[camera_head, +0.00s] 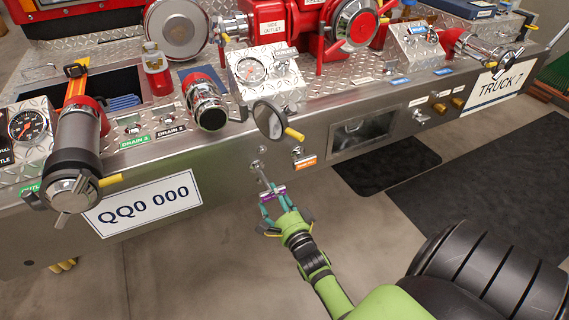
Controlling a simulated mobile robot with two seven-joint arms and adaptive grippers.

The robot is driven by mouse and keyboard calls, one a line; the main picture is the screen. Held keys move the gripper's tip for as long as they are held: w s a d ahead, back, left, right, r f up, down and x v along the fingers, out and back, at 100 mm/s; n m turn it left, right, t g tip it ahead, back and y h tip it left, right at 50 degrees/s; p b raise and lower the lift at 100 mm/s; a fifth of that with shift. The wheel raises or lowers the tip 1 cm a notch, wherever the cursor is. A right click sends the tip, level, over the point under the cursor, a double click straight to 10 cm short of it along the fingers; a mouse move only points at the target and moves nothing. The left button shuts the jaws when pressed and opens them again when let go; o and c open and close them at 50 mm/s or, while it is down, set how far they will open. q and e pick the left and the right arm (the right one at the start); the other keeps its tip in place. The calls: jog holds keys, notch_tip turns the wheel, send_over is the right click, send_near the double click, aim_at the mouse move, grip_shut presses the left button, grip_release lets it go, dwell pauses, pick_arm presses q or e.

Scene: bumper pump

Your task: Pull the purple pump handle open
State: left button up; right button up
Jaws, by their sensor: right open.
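The purple pump handle (275,191) is a small T-shaped pull on a metal rod coming out of the bumper's front face, below a round black-and-silver cap. My right gripper (270,203) is open at the handle, with its teal fingers close around the purple bar. Whether the fingers touch the bar cannot be told. The green right arm comes in from the lower right. My left gripper is not in view.
The steel bumper (228,165) carries gauges, caps and valves. Dark mats (480,190) lie on the floor. Floor in front of the bumper is clear.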

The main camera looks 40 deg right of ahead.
jog(key=v, duration=1)
jog(key=shift+s, duration=0.4)
